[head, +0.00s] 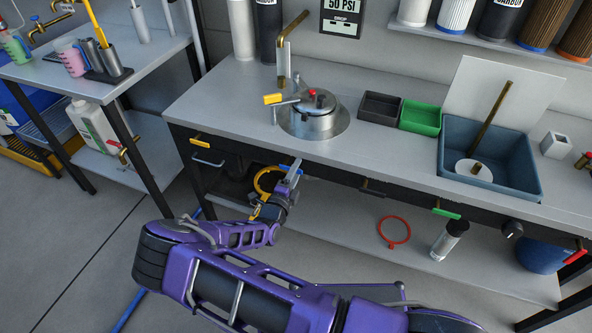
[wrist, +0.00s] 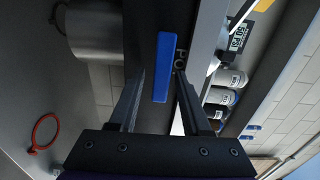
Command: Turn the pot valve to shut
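A blue handle (wrist: 163,68) sits on the dark front rail in the wrist view, beside lettering that starts "PO"; the rest of the lettering is hidden by a finger. I take it as the pot valve. My gripper (wrist: 161,75) is open, with one finger on each side of the handle in the picture. I see a gap on both sides and no contact. In the head view my gripper (head: 294,172) is at the counter's front edge, below the metal pot (head: 312,117), and largely covers the blue handle. The pot has a red knob on its lid.
The dark front rail also carries a yellow handle (head: 200,142), a green handle (head: 446,213), a black knob (head: 512,229) and a red handle (head: 576,256).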

